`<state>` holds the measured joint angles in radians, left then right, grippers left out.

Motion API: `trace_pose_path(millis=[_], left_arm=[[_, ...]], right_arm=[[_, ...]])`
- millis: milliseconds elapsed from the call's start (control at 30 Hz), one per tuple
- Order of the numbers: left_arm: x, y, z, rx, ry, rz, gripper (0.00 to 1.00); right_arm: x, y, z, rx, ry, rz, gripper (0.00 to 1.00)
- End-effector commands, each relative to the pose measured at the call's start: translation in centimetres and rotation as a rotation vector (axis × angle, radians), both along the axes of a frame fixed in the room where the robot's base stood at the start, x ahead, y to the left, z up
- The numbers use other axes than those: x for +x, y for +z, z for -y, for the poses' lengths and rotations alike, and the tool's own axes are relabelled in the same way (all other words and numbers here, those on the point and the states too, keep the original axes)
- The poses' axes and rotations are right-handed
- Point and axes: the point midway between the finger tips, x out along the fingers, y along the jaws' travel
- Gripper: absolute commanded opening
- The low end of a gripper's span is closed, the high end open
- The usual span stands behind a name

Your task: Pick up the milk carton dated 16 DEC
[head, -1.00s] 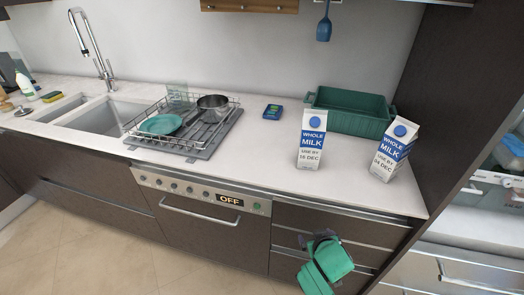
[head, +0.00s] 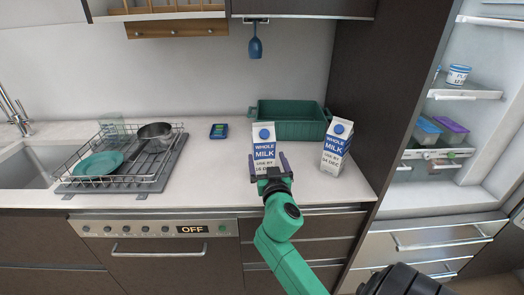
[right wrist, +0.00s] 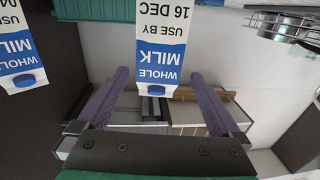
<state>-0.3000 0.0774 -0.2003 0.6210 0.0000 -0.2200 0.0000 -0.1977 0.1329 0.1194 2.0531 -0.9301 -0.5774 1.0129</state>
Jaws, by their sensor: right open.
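The milk carton dated 16 DEC (head: 264,140) stands upright on the counter, white with a blue label and blue cap. In the right wrist view the picture is upside down, and this carton (right wrist: 160,45) appears between the two fingers. My right gripper (head: 270,167) is open in front of its lower part, one finger toward each side. I cannot tell whether the fingers touch it. A second milk carton (head: 336,148) stands upright to the right; its date starts with 04 in the wrist view (right wrist: 20,50). My left gripper is not in view.
A green crate (head: 290,130) stands behind the cartons. A dish rack (head: 120,165) with a teal plate and a pot is at the left. A small blue item (head: 218,131) lies between. An open fridge (head: 440,195) is at the right.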

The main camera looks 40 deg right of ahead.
Motion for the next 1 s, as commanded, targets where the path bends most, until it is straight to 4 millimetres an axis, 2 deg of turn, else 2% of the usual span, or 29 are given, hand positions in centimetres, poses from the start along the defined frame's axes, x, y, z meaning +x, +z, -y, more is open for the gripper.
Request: trace_pose_path(millis=[33,100,267,467,733,867,900,1000], left_arm=[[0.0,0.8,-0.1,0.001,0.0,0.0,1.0],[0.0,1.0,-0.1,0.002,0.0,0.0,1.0],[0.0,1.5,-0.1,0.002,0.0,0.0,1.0],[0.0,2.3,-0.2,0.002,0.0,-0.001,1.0],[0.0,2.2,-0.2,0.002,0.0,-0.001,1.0],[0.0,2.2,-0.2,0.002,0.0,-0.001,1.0],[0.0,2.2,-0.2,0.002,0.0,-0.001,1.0],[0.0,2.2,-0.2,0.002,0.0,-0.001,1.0]], right_arm=[[1.0,0.5,0.7,-0.004,-0.002,-0.001,1.0],[2.1,0.3,1.3,-0.002,-0.001,-0.002,1.0],[3.8,0.0,2.3,-0.002,-0.002,-0.004,1.0],[6.8,-0.4,4.1,-0.002,-0.001,-0.003,1.0],[7.3,-0.7,4.4,0.002,-0.001,-0.003,1.0],[7.3,-0.7,4.4,0.002,-0.001,-0.003,0.5],[7.3,-0.7,4.4,0.002,-0.001,-0.003,0.35],[7.3,-0.7,4.4,0.002,-0.001,-0.003,0.0]])
